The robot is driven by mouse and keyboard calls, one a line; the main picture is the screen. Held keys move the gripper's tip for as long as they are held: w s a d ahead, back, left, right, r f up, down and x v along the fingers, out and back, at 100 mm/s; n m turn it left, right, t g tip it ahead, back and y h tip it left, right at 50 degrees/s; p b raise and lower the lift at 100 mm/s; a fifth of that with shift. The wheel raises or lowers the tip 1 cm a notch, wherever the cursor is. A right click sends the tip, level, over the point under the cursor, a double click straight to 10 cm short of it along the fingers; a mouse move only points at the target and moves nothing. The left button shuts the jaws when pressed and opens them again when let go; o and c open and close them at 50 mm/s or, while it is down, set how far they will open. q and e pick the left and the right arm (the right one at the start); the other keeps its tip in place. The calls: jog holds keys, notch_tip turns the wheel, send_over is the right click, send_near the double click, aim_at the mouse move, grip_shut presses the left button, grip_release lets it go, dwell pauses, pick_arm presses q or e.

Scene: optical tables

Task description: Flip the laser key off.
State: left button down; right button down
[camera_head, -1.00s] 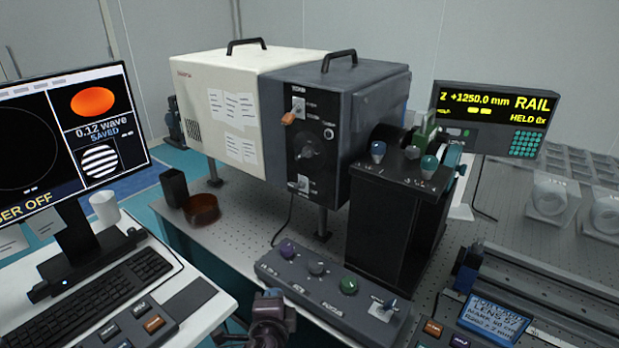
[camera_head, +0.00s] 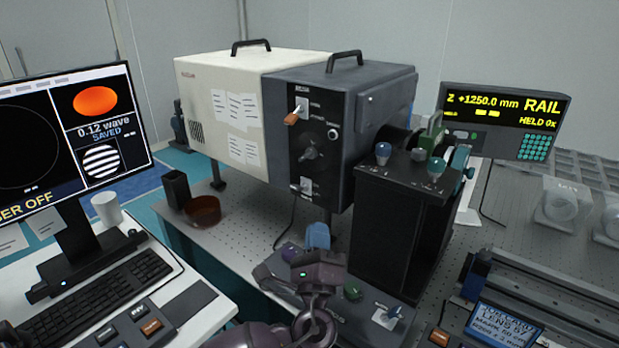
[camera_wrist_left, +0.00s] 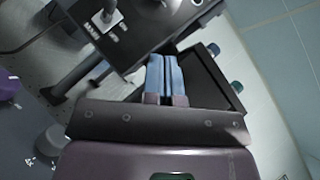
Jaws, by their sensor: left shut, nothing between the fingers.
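The laser key with its orange tag (camera_head: 290,118) is in the upper part of the dark front panel (camera_head: 318,145) of the laser housing. The tag hangs down and to the left of a pale lock plate (camera_head: 301,106). A second pale switch plate (camera_head: 306,187) is low on the same panel; the wrist view shows a pale switch plate (camera_wrist_left: 106,18) on a dark panel. My left gripper (camera_head: 317,236) has its blue fingertips together, empty, below the panel and above the knob box. The blue fingers (camera_wrist_left: 165,78) are also together in the wrist view. My right gripper is not in view.
A knob box (camera_head: 385,318) lies below my gripper. A tall black unit with knobs (camera_head: 400,225) stands to its right. A monitor (camera_head: 70,140) reading "SER OFF" and a keyboard (camera_head: 95,300) are at left. A brown dish (camera_head: 202,210) sits on the perforated table.

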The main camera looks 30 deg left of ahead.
aim_at(308, 170)
pick_arm(q)
jog(key=x, duration=0.4)
jog(key=s+a+r+p+x, duration=0.1)
jog(key=x, duration=0.3)
jog(key=s+p+x, duration=0.1)
jog(key=x, duration=0.3)
jog(key=shift+w+a+r, duration=0.35)
jog(key=shift+a+r, duration=0.05)
jog(key=shift+a, duration=0.1)
